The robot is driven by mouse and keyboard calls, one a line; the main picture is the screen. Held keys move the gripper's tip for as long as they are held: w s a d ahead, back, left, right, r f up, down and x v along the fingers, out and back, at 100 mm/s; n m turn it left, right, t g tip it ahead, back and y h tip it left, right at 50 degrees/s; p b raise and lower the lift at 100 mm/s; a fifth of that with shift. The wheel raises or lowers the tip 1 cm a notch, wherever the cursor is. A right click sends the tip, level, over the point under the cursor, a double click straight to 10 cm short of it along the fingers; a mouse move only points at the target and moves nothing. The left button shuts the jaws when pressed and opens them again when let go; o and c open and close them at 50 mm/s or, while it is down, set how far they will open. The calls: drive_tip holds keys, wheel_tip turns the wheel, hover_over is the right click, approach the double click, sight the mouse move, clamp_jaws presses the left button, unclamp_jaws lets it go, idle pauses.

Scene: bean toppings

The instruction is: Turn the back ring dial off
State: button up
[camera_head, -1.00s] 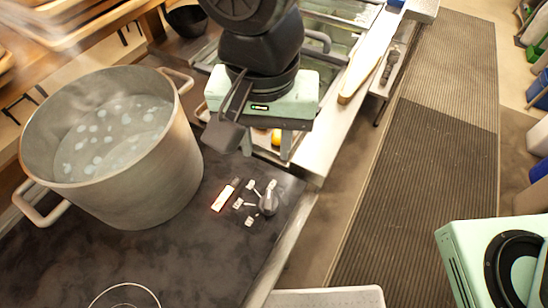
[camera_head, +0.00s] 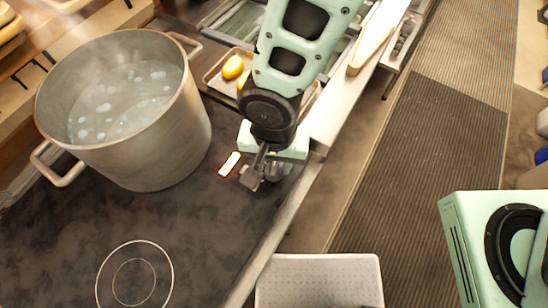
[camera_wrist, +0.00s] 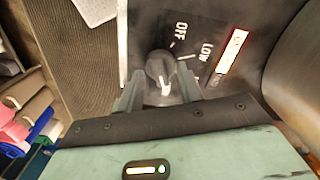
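A dark round dial (camera_wrist: 158,68) with a white pointer mark sits on the black stove panel in the wrist view. The pointer faces toward my gripper, away from the white OFF label (camera_wrist: 181,32); a LOW label (camera_wrist: 206,52) is beside it. My gripper (camera_wrist: 160,88) is open, its two fingers apart on either side of the dial's near part. I cannot tell whether they touch it. In the head view my gripper (camera_head: 264,178) is low over the panel and hides the dial. A red-edged lit indicator (camera_head: 230,164) glows beside it.
A large steaming pot (camera_head: 165,150) stands on the stove to the left of my gripper. An empty ring (camera_head: 135,278) is marked on the front of the stovetop. A white perforated tray or surface (camera_head: 320,285) lies at the bottom, and yellow items (camera_head: 233,67) sit behind.

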drive_tip(key=shift+f, duration=0.2)
clamp_jaws()
